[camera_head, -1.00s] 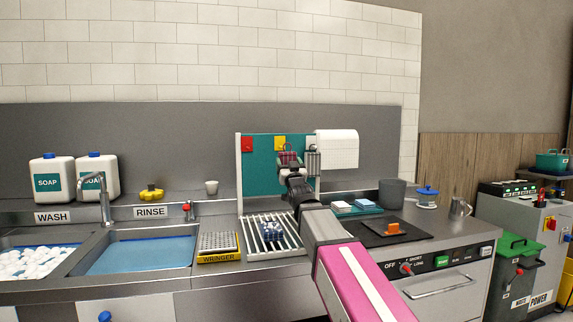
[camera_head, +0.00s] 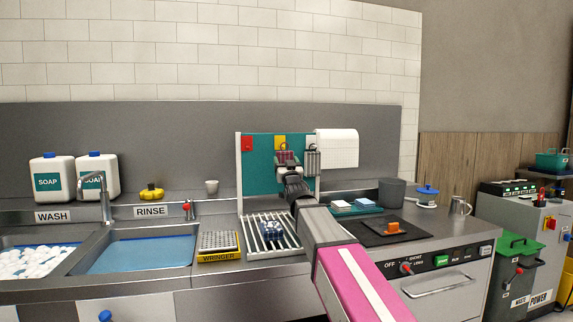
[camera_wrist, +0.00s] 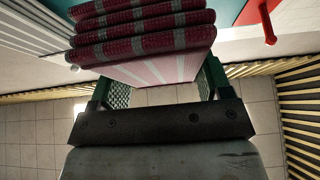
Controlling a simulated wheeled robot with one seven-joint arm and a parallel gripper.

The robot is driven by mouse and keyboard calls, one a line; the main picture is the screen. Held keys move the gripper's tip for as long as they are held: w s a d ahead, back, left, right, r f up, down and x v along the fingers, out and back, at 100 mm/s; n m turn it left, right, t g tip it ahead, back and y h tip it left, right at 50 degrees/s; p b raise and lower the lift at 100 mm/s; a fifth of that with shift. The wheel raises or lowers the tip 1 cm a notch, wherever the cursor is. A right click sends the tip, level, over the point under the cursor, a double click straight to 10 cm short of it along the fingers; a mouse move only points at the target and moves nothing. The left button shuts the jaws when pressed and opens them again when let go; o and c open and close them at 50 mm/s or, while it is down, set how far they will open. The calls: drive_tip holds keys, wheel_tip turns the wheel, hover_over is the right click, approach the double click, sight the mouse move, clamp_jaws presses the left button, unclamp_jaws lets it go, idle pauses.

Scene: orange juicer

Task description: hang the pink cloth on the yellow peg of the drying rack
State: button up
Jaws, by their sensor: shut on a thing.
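The pink cloth is a folded, dark pink-and-grey checked bundle (camera_head: 284,157) in front of the teal board of the drying rack (camera_head: 260,170). In the wrist view the cloth (camera_wrist: 145,35) lies in thick folds between the green fingers. My gripper (camera_head: 289,168) is shut on it; it also shows in the wrist view (camera_wrist: 155,80). The yellow peg's square plate (camera_head: 280,142) is just above the cloth. The peg itself and any loop on it are too small to make out, so I cannot tell whether they touch.
A red plate (camera_head: 246,144) is at the board's left. A blue checked cloth (camera_head: 266,229) lies on the slatted grid below. A red peg (camera_wrist: 268,22) shows in the wrist view.

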drive_tip(key=shift+w+a+f, duration=0.15)
drive_tip(key=shift+w+a, duration=0.15)
drive_tip(key=shift+w, duration=0.65)
drive_tip(key=shift+w+a+f, duration=0.15)
drive_tip(key=shift+w+a, duration=0.1)
drive_tip(key=shift+w, duration=0.75)
drive_tip(key=shift+w+a+f, duration=0.15)
drive_tip(key=shift+w+a, duration=0.15)
drive_tip(key=shift+w, duration=0.65)
drive_tip(key=o, duration=0.9)
drive_tip(key=shift+s, duration=0.1)
